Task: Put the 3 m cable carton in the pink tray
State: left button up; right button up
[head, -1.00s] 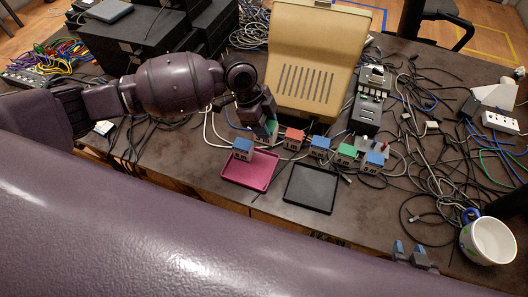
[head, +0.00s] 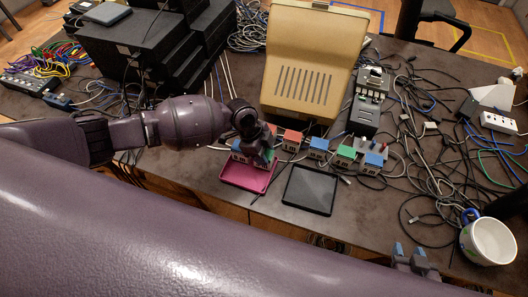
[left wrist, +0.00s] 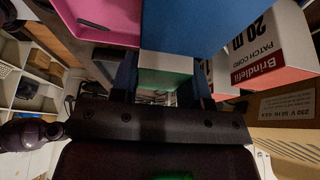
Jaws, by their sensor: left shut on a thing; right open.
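My left gripper (head: 258,150) is shut on a green-and-white carton (left wrist: 165,75), seen between the fingers in the left wrist view. In the head view the gripper is at the back edge of the pink tray (head: 246,180) and hides most of the carton. I cannot read its length label. The tray also shows at the top left of the left wrist view (left wrist: 110,18). A blue-topped carton (head: 237,151) stands by the tray's back edge, close beside the gripper. My right gripper (head: 410,254) is open and empty near the table's front edge.
Red (head: 292,139), blue (head: 318,147), green (head: 345,155) and another blue carton (head: 373,162) stand in a row to the right. A black tray (head: 309,192) lies beside the pink tray. A beige case (head: 311,60) stands behind. A mug (head: 488,242) and loose cables are at right.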

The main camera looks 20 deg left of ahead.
pick_arm(q)
jog(key=shift+f, duration=0.15)
jog(key=o, duration=1)
jog(key=v, duration=1.2)
jog(key=s+d+f+n+t+h, duration=0.2)
jog(key=s+d+f+n+t, duration=0.3)
jog(key=f+n+t, duration=0.15)
jog(key=s+a+n+t, duration=0.1)
jog(key=a+n, duration=0.1)
jog(key=s+a+f+n+t+y, duration=0.1)
jog(key=s+n, duration=0.1)
jog(key=s+a+n+t+y, duration=0.1)
jog(key=s+a+n+t, duration=0.1)
jog(key=shift+s+a+f+n, duration=0.15)
jog(key=shift+a+f+n, duration=0.15)
jog(key=shift+f+n, duration=0.05)
jog(key=s+a+f+n+t+y, duration=0.1)
jog(key=s+a+n+y, duration=0.3)
jog(key=s+a, duration=0.3)
jog(key=shift+s+a+y, duration=0.3)
jog(key=shift+s+a, duration=0.05)
jog(key=shift+a, duration=0.2)
